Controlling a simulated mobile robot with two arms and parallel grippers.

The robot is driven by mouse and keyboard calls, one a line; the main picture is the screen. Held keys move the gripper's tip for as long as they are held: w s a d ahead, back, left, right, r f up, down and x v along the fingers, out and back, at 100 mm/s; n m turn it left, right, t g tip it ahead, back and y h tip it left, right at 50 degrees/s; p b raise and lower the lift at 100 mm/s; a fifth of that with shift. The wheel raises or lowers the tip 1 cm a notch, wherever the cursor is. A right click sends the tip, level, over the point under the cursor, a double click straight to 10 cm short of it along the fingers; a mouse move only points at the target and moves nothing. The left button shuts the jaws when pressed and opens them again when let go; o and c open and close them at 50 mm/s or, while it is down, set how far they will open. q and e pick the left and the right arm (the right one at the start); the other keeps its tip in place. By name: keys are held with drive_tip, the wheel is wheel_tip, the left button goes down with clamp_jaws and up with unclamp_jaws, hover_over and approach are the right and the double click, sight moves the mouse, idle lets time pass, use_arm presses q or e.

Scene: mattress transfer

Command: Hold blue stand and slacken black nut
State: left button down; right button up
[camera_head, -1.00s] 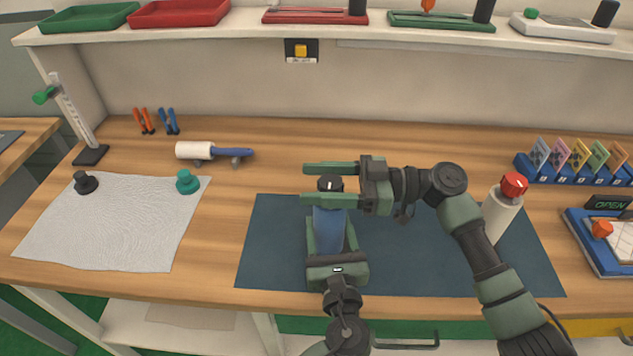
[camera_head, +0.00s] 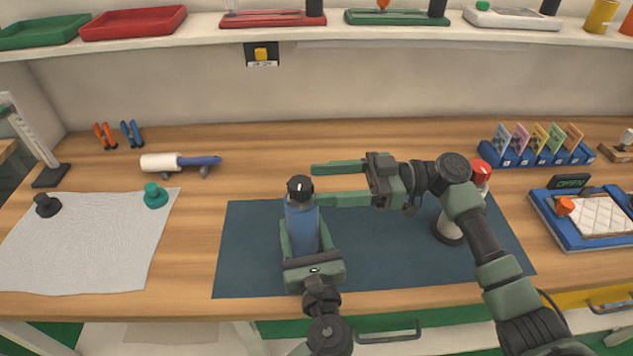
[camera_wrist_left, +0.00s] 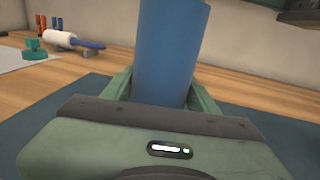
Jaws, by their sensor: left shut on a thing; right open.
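The blue stand (camera_head: 302,222) stands upright on the dark blue mat (camera_head: 400,262), with the black nut (camera_head: 300,187) on its top. A light mark shows on the nut. My left gripper (camera_head: 303,245) is shut on the stand low down, one finger on each side. My right gripper (camera_head: 315,184) is open and lies level at nut height, to the right of the nut. Its fingertips end close to the nut, which is not between the fingers.
A white cylinder with a red knob (camera_head: 481,172) stands behind my right forearm. A lint roller (camera_head: 180,162) lies at the back left. A grey cloth (camera_head: 85,245) bears a black knob (camera_head: 47,205) and a green knob (camera_head: 155,195). A blue card rack (camera_head: 540,155) is at right.

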use_arm(q)
drive_tip(key=shift+r, duration=0.15)
drive_tip(key=shift+c, duration=1.8)
unclamp_jaws()
